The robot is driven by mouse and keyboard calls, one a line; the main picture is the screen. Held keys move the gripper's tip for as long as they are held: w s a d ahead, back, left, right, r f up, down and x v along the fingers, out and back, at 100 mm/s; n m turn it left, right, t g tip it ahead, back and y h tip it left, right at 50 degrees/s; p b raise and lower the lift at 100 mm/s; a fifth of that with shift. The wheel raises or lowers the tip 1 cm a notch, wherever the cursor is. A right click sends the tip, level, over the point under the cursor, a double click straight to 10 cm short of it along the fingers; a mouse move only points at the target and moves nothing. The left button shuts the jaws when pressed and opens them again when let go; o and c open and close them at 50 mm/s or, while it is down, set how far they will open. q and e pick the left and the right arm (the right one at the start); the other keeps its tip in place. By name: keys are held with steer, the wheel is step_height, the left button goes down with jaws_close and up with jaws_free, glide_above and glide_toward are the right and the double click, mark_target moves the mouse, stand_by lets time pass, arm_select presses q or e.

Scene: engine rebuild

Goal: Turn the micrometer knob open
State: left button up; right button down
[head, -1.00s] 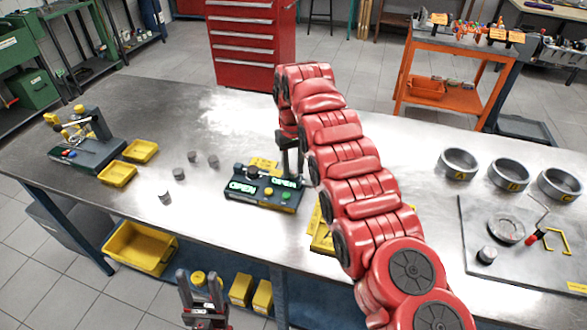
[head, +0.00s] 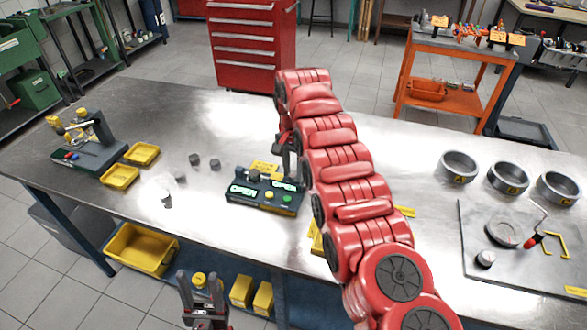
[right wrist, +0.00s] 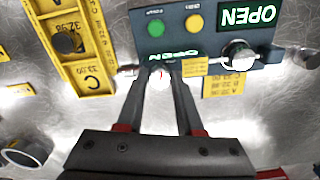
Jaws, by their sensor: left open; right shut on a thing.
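The micrometer station is a dark box (head: 264,204) on the bench, with two lit green OPEN displays and a yellow and a green button. It also shows in the right wrist view (right wrist: 222,61). A dark knob (head: 254,174) stands at its back left; it shows beside a display in the right wrist view (right wrist: 240,54). My right gripper (right wrist: 162,70) reaches the box's back edge by the other display. It is shut on a small shiny knob, mostly hidden between the fingertips. My left gripper (head: 203,296) is open and empty, low before the bench edge.
My red right arm hides the middle of the bench. A yellow gauge tray (right wrist: 82,50) marked C lies close beside the box. Several small dark cylinders and yellow bins (head: 120,177) lie left. Metal rings (head: 459,166) and a grey plate (head: 480,225) lie right.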

mark_target(294, 174)
steer(key=shift+m, duration=0.7)
steer(key=c, duration=0.5)
jaws_free()
steer(key=shift+c, duration=0.2)
steer(key=shift+r+p, duration=0.15)
steer(key=shift+p, duration=0.15)
step_height(294, 174, up, 17)
steer(key=p, duration=1.6)
